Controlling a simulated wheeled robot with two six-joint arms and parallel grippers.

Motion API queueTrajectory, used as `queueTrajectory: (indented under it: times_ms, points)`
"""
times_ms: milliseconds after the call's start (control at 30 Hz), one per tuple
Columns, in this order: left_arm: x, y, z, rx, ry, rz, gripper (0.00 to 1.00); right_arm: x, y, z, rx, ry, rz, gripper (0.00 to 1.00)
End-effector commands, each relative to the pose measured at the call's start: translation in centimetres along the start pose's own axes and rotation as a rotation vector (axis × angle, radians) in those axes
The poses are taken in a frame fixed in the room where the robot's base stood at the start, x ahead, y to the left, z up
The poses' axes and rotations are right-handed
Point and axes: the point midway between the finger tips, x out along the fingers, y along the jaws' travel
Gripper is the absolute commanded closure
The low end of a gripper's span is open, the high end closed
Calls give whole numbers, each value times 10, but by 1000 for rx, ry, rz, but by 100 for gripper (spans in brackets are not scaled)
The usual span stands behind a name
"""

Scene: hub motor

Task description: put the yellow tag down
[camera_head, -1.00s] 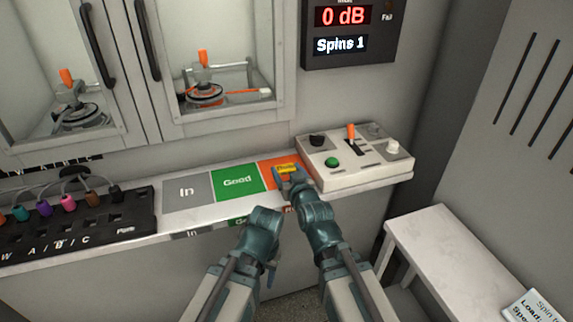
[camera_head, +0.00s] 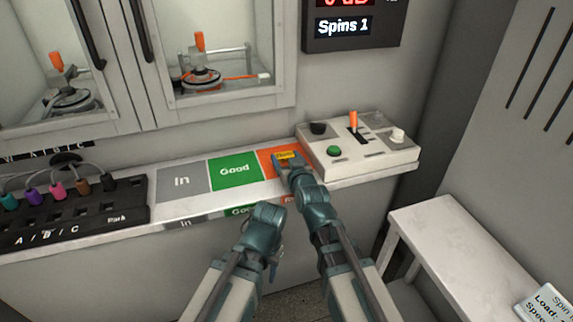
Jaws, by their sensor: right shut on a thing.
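The yellow tag (camera_head: 286,155) shows at the tip of my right gripper (camera_head: 287,160), over the orange square (camera_head: 268,162) on the shelf. My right gripper is shut on the tag; its fingertips are small and partly hidden by my wrist. I cannot tell whether the tag touches the orange surface. My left gripper (camera_head: 272,262) hangs low in front of the shelf edge, away from the tag, and its fingers are too unclear to tell open from shut.
A control box (camera_head: 362,160) with an orange lever stands close to the right of the tag. A black connector block (camera_head: 75,217) is at the left. A white side table (camera_head: 440,235) is at the lower right.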

Motion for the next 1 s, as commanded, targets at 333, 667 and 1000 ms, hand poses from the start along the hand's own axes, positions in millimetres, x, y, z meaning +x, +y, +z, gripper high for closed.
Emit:
queueTrajectory:
  times_ms: [333, 667, 1000]
  points:
    - [4, 0, 0, 0, 0, -1, 50, 1, 0, 4, 0, 0, 0, 97]
    - [3, 0, 0, 0, 0, -1, 50, 1, 0, 3, 0, 0, 0, 0]
    - [-2, 0, 0, 0, 0, 0, 50, -6, 0, 0, 0, 0, 0, 0]
